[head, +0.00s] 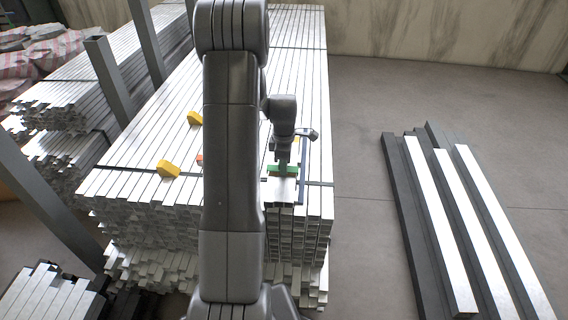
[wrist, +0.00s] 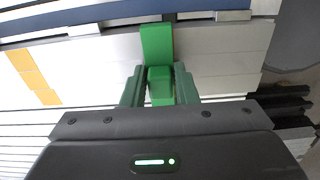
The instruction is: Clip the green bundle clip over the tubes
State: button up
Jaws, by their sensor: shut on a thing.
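The green bundle clip (head: 290,171) is at the near end of the large stack of silver square tubes (head: 145,150), right of my arm in the head view. My gripper (head: 283,164) is above it, pointing down. In the wrist view, my gripper (wrist: 160,85) has its two fingers closed on the clip's upright green block, and the clip's flat green part (wrist: 157,42) reaches out over the pale tube surfaces. I cannot tell whether the clip touches the tubes or hovers just above them. Its underside is hidden.
Yellow wedge blocks (head: 168,168) lie on the stack left of my arm. A blue bar (head: 302,178) is right beside the clip; a blue band (wrist: 110,12) crosses the wrist view's top. Grey posts stand left. More tubes (head: 440,220) lie right, with clear floor between.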

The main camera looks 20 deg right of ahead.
jog(key=shift+f, duration=0.35)
jog(key=o, duration=1.6)
jog(key=shift+r, duration=0.1)
jog(key=shift+r+p, duration=2.25)
jog(key=shift+r, duration=1.15)
jog(key=shift+r, duration=0.1)
